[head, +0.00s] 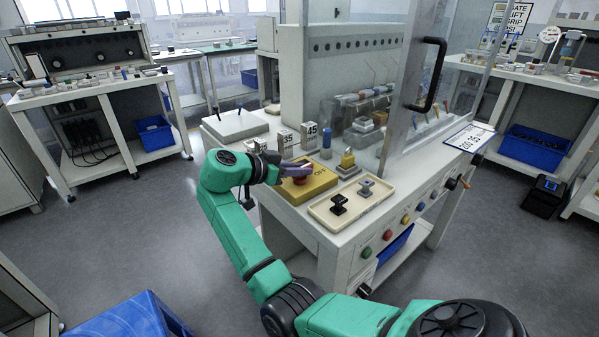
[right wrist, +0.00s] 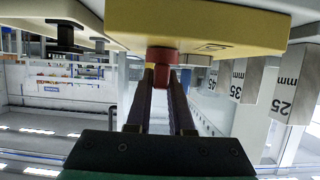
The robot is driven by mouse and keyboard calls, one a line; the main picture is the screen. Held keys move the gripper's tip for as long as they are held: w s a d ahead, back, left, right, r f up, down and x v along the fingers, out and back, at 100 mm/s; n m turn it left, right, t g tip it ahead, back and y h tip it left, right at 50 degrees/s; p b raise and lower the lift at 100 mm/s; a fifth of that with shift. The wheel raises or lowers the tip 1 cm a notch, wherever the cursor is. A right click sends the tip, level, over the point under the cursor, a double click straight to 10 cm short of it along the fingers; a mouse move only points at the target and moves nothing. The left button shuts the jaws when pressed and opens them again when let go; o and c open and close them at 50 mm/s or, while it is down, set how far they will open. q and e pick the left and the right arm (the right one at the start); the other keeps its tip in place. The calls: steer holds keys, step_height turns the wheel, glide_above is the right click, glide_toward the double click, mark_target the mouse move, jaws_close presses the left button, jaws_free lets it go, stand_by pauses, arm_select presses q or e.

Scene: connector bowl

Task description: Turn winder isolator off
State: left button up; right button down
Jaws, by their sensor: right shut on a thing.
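The winder isolator is a yellow box (head: 312,186) with a red knob (head: 299,179) on top, standing on the near left part of the white machine's worktop. In the right wrist view, which looks upside down, the yellow box (right wrist: 205,25) and the red knob (right wrist: 162,55) show close up. My right gripper (head: 298,169) reaches in from the left and is shut on the red knob; its two fingertips (right wrist: 161,72) sit on either side of it. The fingers partly hide the knob. Dark lettering on the box is too small to read surely. My left gripper is not in view.
A beige tray (head: 322,213) with a black and a grey knobbed part lies right of the box. Blocks marked 35 (head: 286,142) and 45 (head: 310,137) stand behind it. A clear guard door with a black handle (head: 428,75) rises at the right.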

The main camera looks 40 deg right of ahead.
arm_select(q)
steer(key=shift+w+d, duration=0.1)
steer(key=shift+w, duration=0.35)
arm_select(e)
steer(key=c, duration=0.8)
jaws_free()
steer(key=shift+f, duration=0.1)
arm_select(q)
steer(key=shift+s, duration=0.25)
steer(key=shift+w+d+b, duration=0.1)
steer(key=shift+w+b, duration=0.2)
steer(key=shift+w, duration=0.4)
arm_select(e)
steer(key=v, duration=1.4)
steer(key=shift+w+a+r, duration=0.15)
steer(key=shift+a+r, duration=0.05)
steer(key=shift+r, duration=0.05)
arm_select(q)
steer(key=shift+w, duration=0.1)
